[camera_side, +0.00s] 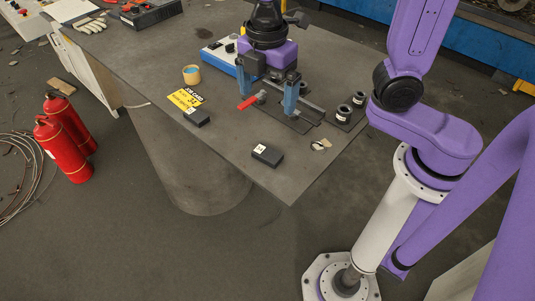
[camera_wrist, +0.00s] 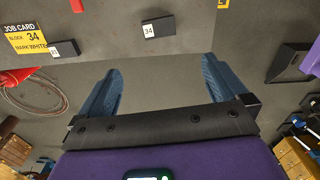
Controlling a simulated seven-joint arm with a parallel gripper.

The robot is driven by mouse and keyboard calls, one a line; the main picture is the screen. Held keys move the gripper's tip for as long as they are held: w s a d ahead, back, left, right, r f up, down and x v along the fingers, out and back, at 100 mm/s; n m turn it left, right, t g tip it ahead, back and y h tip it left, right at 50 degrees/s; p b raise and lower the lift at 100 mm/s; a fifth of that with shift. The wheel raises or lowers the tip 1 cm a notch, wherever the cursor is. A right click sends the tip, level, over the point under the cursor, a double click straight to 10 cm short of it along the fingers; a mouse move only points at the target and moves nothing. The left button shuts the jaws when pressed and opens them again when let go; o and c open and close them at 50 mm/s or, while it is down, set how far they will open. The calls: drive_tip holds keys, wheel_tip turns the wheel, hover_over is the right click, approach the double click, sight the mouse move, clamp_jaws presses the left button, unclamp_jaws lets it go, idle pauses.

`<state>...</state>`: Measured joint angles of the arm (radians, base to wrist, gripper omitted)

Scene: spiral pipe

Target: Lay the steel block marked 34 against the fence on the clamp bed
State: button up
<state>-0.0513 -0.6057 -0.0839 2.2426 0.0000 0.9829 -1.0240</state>
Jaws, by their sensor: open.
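The dark steel block marked 34 (camera_side: 267,155) lies flat on the grey bench near its front edge. Its white 34 label reads clearly in the wrist view (camera_wrist: 159,24), beyond my fingers. The clamp bed (camera_side: 318,112) is a dark low fixture with a red handle (camera_side: 247,102), partly hidden behind my gripper. I cannot pick out its fence with certainty. My gripper (camera_side: 266,103) is open and empty, with its blue fingers wide apart, farther back than the block in the side view. In the wrist view the fingers (camera_wrist: 163,76) have only dark surface between them.
A second dark block (camera_side: 196,117) lies beside the yellow job card (camera_side: 185,98), which reads block 34, mark white. Black cylinders (camera_side: 344,114), a small pale scrap (camera_side: 321,145) and a round tub (camera_side: 191,75) stand around. The bench between the two blocks is clear.

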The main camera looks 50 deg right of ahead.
hover_over(267, 153)
wheel_tip(267, 153, down, 12)
drive_tip(key=shift+s+a, duration=0.1)
drive_tip(key=shift+d+f, duration=0.2)
drive_tip(key=shift+f, duration=2.5)
drive_tip(key=c, duration=1.5)
drive_tip(key=shift+a+r, duration=0.1)
drive_tip(key=shift+r, duration=0.05)
